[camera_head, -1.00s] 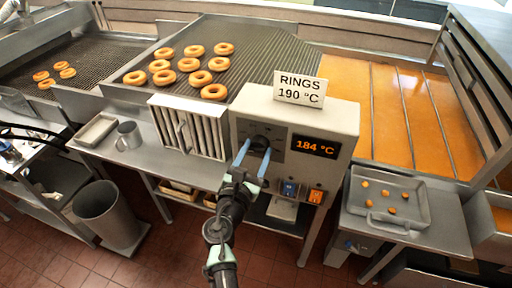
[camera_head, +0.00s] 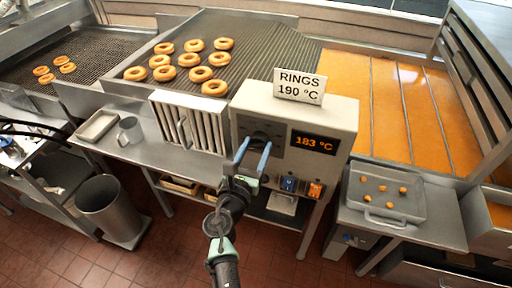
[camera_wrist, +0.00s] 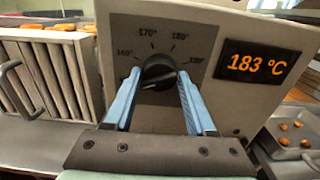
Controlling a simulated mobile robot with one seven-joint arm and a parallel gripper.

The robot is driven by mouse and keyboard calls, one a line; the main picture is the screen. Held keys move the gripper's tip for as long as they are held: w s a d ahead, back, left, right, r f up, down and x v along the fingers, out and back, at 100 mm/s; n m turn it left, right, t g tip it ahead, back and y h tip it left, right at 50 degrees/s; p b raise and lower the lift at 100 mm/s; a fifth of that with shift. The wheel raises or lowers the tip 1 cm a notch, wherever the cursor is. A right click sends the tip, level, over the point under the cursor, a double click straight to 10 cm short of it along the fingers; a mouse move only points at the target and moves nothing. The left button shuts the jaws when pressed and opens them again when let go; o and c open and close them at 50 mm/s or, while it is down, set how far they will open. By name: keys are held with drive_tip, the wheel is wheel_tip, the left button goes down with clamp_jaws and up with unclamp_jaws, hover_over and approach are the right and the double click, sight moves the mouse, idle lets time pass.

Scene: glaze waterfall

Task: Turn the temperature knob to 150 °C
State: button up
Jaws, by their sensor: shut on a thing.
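The dark round temperature knob (camera_wrist: 158,70) sits on a grey dial plate on the control box (camera_head: 338,115). Marks for 160°, 170°, 180° and 190° show around it; the 150° mark is hidden or unclear behind my left finger. A pale line on the knob lies nearly level, its left end slightly lower. My gripper (camera_wrist: 157,82) is shut on the knob, one blue finger on each side; in the head view my gripper (camera_head: 254,147) reaches it from below. The orange display (camera_wrist: 256,65) reads 183 °C.
A "RINGS 190 °C" sign (camera_head: 299,87) stands on the box. Blue (camera_head: 288,184) and orange (camera_head: 314,190) switches sit below the display. A slatted panel with a handle (camera_head: 188,124) is left of the box. A tray of small dough pieces (camera_head: 386,193) is at right.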

drive_tip(key=o, duration=1.4)
drive_tip(key=shift+c, duration=0.2)
drive_tip(key=shift+s, duration=0.1)
drive_tip(key=v, duration=1.2)
drive_tip(key=shift+s+b, duration=0.4)
drive_tip(key=shift+b, duration=0.05)
drive_tip(key=shift+a, duration=0.15)
